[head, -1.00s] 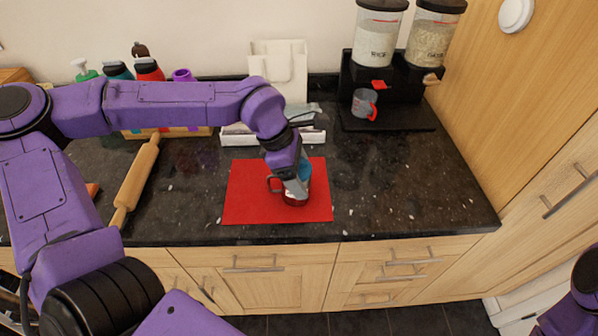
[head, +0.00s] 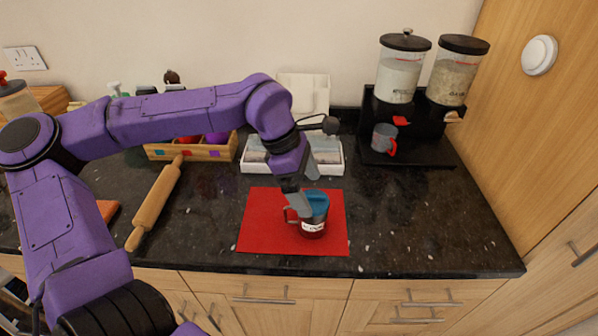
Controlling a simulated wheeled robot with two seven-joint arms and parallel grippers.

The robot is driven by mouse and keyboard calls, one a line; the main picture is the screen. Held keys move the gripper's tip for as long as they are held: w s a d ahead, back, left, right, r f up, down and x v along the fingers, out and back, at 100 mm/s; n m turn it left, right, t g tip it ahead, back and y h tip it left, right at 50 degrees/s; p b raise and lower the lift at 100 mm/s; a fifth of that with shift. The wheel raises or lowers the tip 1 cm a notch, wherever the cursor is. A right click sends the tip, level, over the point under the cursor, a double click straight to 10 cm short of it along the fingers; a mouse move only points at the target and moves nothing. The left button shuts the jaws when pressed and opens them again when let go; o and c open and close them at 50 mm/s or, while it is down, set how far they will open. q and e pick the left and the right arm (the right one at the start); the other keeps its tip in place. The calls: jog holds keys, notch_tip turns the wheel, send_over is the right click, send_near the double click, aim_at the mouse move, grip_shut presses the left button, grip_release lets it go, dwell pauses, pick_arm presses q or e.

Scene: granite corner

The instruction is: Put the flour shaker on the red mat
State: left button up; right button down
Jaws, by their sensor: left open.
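The flour shaker (head: 314,226) stands upright on the red mat (head: 262,238), right of the mat's middle. It is a dark red cup with a blue lid, a white label and a handle on its left side. My left gripper (head: 305,198) is open at the shaker, with one finger in front of it and the other behind its lid. Whether the fingers touch it cannot be told. My right gripper is out of view.
A rolling pin (head: 156,204) lies to the left. Behind the mat are a white tray (head: 257,168) and a wooden box (head: 222,152). A black dispenser stand with a grey cup (head: 384,138) is at the back right. The counter right of the mat is clear.

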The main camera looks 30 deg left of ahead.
pick_arm(q)
jog(key=v, duration=0.5)
jog(key=shift+a+r, duration=0.1)
jog(key=shift+r, duration=0.15)
